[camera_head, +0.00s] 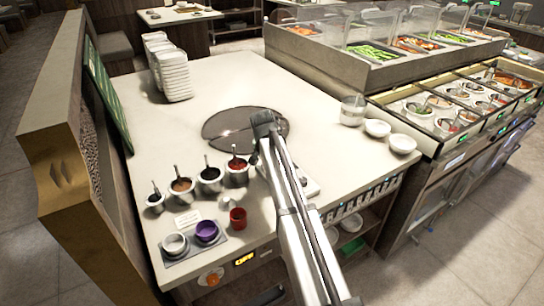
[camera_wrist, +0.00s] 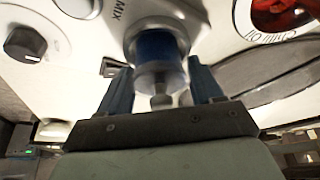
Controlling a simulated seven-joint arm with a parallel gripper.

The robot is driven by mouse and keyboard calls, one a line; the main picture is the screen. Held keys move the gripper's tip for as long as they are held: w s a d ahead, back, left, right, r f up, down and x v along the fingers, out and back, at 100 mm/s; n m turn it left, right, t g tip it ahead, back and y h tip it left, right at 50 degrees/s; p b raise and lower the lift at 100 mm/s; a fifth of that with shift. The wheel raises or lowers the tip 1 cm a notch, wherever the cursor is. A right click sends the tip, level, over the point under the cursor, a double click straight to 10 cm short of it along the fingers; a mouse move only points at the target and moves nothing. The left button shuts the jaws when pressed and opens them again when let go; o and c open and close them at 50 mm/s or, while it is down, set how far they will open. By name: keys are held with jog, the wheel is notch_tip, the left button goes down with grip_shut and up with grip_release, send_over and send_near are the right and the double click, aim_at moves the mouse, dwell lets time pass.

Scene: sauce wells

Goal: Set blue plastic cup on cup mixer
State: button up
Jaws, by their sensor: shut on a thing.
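The blue plastic cup (camera_wrist: 155,48) shows in the wrist view between the fingers of my gripper (camera_wrist: 160,78), which is shut on it. A round metal collar surrounds the cup's far part, and a grey knob-like piece shows at its near end. The cup mixer (camera_wrist: 88,28) is a white panel with the word MIX beside the collar, and a black dial at left. I cannot tell whether the cup rests on it. In the head view, a white edge of the mixer (camera_head: 308,186) shows beside my arm; the cup is hidden there.
Several sauce wells with ladles (camera_head: 209,178) stand left of my arm. A red cup (camera_head: 237,219) stands near the front edge. A grey tray (camera_head: 190,253) holds a purple cup (camera_head: 206,231) and a pale cup (camera_head: 174,244).

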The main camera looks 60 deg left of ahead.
jog(key=shift+f, duration=0.1)
jog(key=o, duration=1.1)
jog(key=shift+o, duration=0.2)
jog(key=shift+r, duration=4.05)
